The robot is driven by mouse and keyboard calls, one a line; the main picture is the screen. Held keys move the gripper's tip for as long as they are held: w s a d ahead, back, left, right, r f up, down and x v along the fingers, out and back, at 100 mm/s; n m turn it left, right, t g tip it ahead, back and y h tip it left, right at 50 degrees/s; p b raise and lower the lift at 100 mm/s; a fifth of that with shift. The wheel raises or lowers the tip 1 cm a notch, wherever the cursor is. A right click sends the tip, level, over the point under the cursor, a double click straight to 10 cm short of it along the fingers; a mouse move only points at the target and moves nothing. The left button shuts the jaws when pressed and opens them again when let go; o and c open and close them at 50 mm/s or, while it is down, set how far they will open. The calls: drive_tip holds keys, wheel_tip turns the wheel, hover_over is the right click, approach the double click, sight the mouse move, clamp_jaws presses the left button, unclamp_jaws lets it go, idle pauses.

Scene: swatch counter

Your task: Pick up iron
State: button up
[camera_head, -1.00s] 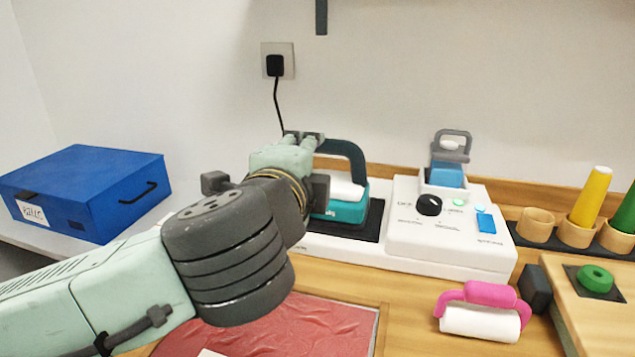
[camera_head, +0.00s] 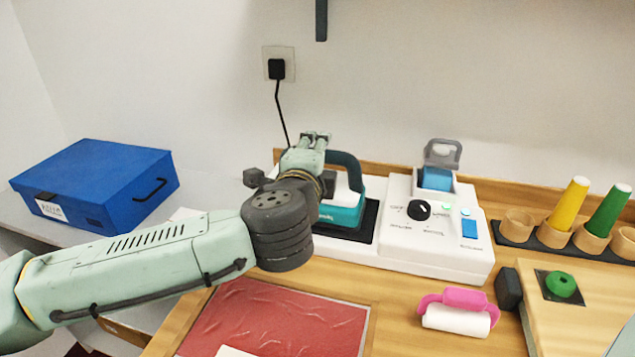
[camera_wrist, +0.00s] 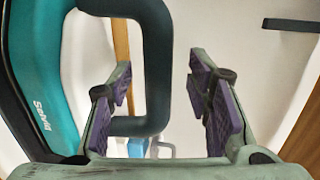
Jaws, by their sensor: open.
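The iron (camera_head: 345,205) is teal and white with a dark arched handle, and it stands on the black pad of a white station at the back of the counter. My gripper (camera_head: 315,137) is at the iron's handle, on its left side in the head view, and partly covers the iron. In the wrist view, the iron's teal body (camera_wrist: 45,95) fills the left side. Its dark handle (camera_wrist: 155,60) passes between the two purple-padded fingers of my gripper (camera_wrist: 165,100). The fingers are open, with a gap on the right of the handle bar.
The white station's control box (camera_head: 437,240) with a black knob stands right of the iron. A pink-handled roller (camera_head: 458,310) lies in front. A red sheet (camera_head: 275,320) lies below my arm. A blue case (camera_head: 95,185) is at the left. Cones (camera_head: 567,205) stand in wooden cups at the right.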

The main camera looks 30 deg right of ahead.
drive_tip(key=shift+x, duration=0.85)
drive_tip(key=shift+f, duration=0.1)
clamp_jaws()
idle(0.3)
